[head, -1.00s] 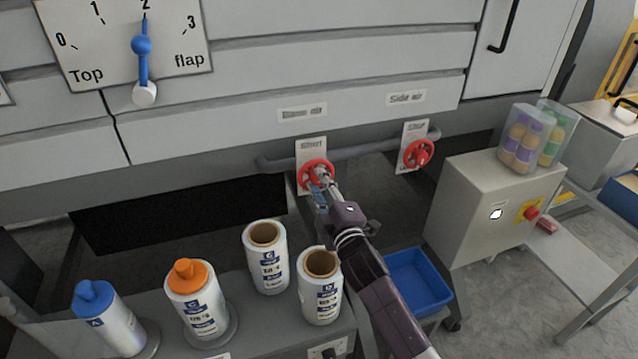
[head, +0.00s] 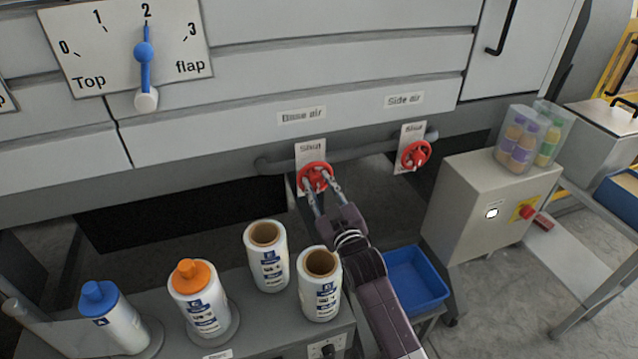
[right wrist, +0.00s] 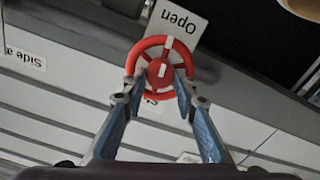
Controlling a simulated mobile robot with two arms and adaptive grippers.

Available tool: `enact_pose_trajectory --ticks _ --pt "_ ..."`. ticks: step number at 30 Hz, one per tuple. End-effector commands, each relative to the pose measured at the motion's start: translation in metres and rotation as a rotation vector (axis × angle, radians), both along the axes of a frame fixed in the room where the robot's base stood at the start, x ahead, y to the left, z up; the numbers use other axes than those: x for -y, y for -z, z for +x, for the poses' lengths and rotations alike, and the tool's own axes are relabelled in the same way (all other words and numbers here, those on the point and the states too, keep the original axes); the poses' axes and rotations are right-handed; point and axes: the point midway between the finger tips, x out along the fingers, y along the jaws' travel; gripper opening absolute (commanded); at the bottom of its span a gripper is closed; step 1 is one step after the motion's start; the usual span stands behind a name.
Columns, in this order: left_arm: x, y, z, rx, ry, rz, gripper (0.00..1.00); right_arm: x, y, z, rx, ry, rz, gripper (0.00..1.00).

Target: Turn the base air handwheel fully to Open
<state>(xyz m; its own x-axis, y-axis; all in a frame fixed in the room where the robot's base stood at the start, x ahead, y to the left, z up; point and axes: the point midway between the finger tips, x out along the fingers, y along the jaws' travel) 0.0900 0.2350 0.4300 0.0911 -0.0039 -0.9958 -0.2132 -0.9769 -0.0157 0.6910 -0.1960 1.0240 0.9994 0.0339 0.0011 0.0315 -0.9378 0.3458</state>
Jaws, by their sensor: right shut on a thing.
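The red base air handwheel (head: 315,177) sits on the grey pipe below the "Base air" label (head: 302,116). A plate reading "Shut" (head: 311,148) shows behind its top. My right gripper (head: 320,183) has its two fingers on either side of the wheel, shut on it. In the right wrist view the handwheel (right wrist: 160,70) lies between the fingertips (right wrist: 158,85). A white mark on its rim is on the side toward the upside-down "Open" plate (right wrist: 178,22). The lower part of the wheel is partly hidden by the fingers in the head view. My left gripper is not in view.
A second red handwheel (head: 415,155) is to the right, under the "Side air" label (head: 404,100). Bottles and open-topped rolls (head: 267,258) stand on a bench in front. A blue bin (head: 416,281) and a grey box (head: 487,207) with a red button are at right.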

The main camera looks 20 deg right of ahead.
Motion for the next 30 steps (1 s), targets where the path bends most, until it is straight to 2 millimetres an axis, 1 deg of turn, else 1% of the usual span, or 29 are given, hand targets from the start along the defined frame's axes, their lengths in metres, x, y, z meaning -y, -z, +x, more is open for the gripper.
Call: enact_pose_trajectory --ticks 3,9,25,26,30 --pt "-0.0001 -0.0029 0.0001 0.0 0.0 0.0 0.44 0.0003 0.0011 -0.0002 -0.006 0.0 0.06 0.02" --pt "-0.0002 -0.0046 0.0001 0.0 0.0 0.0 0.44 0.0005 0.0017 -0.0003 -0.008 0.0 0.122 0.02" --pt "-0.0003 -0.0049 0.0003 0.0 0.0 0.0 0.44 0.0004 0.0025 -0.0003 -0.01 0.001 0.146 0.02" --pt "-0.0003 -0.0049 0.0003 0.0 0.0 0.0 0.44 0.0004 0.0025 -0.0003 -0.01 0.0 0.146 0.28" --pt "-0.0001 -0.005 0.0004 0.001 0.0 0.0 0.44 0.0003 0.002 -0.0002 -0.009 0.0 0.145 0.43"
